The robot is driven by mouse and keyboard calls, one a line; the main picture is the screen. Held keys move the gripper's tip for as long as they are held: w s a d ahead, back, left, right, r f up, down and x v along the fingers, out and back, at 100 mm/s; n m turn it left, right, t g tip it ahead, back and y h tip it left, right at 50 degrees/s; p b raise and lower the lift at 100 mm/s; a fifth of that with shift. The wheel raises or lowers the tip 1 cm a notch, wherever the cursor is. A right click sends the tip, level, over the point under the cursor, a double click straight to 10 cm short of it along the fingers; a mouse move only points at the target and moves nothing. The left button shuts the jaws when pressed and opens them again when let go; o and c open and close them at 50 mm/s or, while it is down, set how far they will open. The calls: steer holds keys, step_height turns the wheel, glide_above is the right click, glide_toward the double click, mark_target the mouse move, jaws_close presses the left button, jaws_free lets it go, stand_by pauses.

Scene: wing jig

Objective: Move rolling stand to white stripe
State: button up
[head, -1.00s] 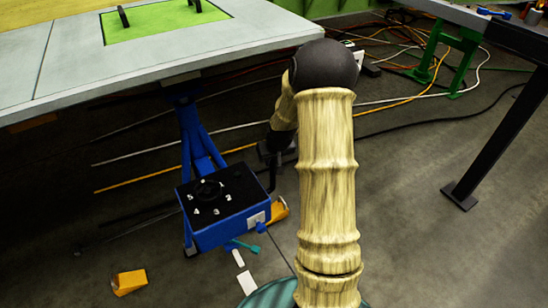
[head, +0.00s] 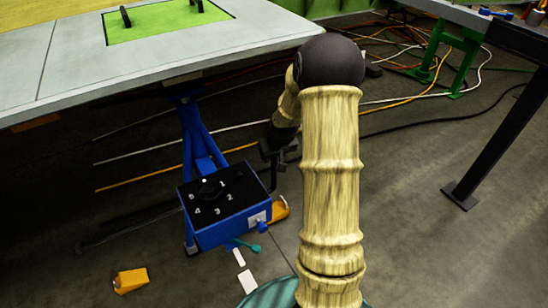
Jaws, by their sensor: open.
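The rolling stand appears to be the blue stand (head: 232,231) with a black top marked with numbers around a dark round knob. It stands on the floor at left of centre, by a blue support leg under the table. White stripe pieces (head: 248,281) lie on the floor just in front of it, partly cut off by a teal round thing. My gripper (head: 270,160) is dark, open and empty, just behind and to the right of the stand's black top. I cannot tell whether it touches the stand. My arm hides part of this area.
A large grey table (head: 130,75) with a green inset overhangs the stand. Orange wedge-like pieces lie on the floor, one (head: 131,281) at lower left and one beside the stand. Cables run across the floor behind. A dark-legged table (head: 490,130) stands at right.

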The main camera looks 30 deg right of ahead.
steer(key=p+v, duration=0.4)
steer(key=v, duration=1.1)
steer(key=shift+s+r, duration=0.2)
steer(key=shift+r, duration=0.05)
steer(key=shift+a, duration=0.1)
steer(key=s+a+n+g, duration=0.2)
steer(key=s+a, duration=1.3)
steer(key=a, duration=0.1)
steer(key=w+p+v, duration=0.2)
steer(key=p+v, duration=1)
steer(key=p, duration=0.1)
steer(key=w+d+r+p+v, duration=0.1)
steer(key=w+p+v, duration=0.2)
steer(key=p+v, duration=1)
steer(key=shift+d+r+y+p, duration=0.25)
steer(key=shift+y+p, duration=0.05)
steer(key=shift+w+f, duration=0.1)
steer(key=shift+c, duration=0.5)
